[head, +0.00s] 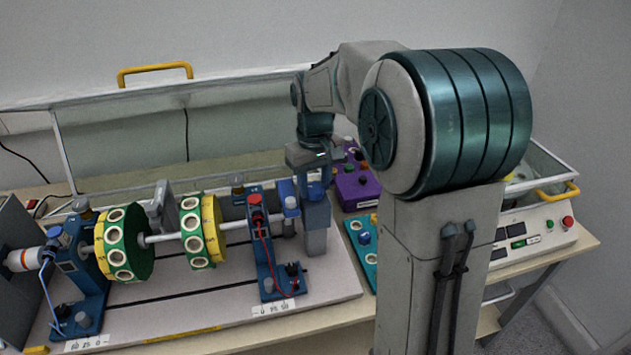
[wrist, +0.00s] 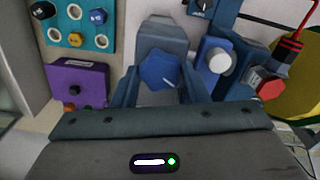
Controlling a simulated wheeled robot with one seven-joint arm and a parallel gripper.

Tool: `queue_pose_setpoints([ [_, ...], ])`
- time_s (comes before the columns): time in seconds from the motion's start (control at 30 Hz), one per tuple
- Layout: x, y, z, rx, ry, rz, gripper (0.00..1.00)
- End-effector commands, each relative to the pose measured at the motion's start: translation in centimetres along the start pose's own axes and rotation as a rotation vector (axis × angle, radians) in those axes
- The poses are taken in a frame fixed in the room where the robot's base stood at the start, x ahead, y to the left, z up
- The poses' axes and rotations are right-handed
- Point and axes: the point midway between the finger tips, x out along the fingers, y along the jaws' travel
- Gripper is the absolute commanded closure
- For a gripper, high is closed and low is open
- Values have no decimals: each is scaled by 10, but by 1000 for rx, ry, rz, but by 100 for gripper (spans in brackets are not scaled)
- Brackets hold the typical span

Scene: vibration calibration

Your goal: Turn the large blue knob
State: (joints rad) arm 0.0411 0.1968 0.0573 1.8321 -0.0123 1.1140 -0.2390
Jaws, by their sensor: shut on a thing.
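The large blue knob (wrist: 160,70) is a faceted knob on top of a grey block (wrist: 163,36), which also shows in the head view (head: 316,238). My gripper (wrist: 160,86) is shut on the knob, with one dark blue finger on each side of it. In the head view my gripper (head: 312,172) points down over the block at the right end of the shaft rig.
A blue post with a white-capped knob (wrist: 218,60) stands close beside the gripper. A red knob (wrist: 268,87) is further right. A purple box (wrist: 78,82) and a teal panel (wrist: 80,24) lie left. Green-yellow discs (head: 124,243) sit on the shaft.

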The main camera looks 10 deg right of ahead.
Motion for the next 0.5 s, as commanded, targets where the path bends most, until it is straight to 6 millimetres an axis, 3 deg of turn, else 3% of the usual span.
queue_pose_setpoints([
  [0.37, -2, 0, -1, -3, 6, 1, 82],
  [0.4, -2, 0, -1, -3, 6, 1, 48],
  [0.43, -2, 0, -1, -3, 6, 1, 40],
  [0.5, -2, 0, -1, -3, 5, 1, 38],
])
